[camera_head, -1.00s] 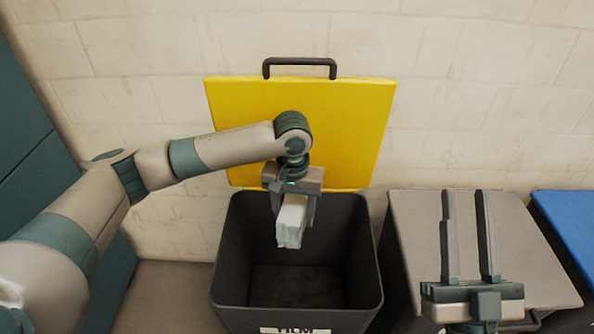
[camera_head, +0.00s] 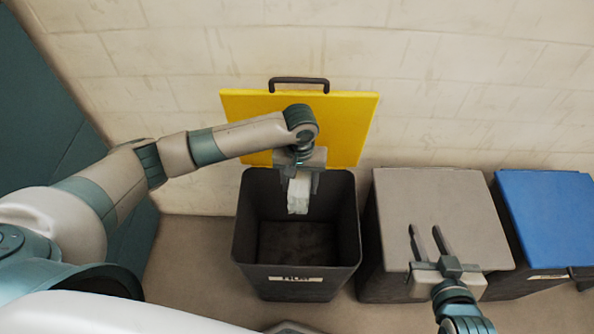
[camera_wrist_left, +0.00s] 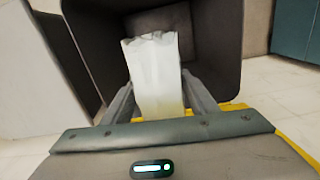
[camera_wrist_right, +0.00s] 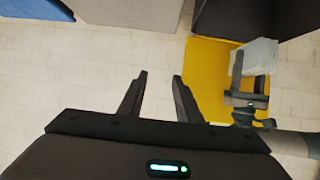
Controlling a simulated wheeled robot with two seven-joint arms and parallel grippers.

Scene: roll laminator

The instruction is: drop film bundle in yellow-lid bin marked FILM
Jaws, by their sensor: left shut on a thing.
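The dark grey bin (camera_head: 297,281) marked FILM stands against the wall with its yellow lid (camera_head: 347,120) raised. My left gripper (camera_head: 300,184) is shut on the pale white film bundle (camera_head: 298,197), which hangs down over the bin's opening near its back side. In the left wrist view the bundle (camera_wrist_left: 155,75) sits between the fingers, with the bin's dark inside (camera_wrist_left: 205,45) beyond it. My right gripper (camera_head: 427,243) is open and empty, in front of the grey-lidded bin. In the right wrist view its fingers (camera_wrist_right: 158,95) are apart with nothing between them.
A bin with a closed grey lid (camera_head: 435,205) stands right of the FILM bin. A bin with a closed blue lid (camera_head: 549,215) stands further right. A teal panel (camera_head: 60,110) is at the left. The floor left of the FILM bin (camera_head: 190,260) is clear.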

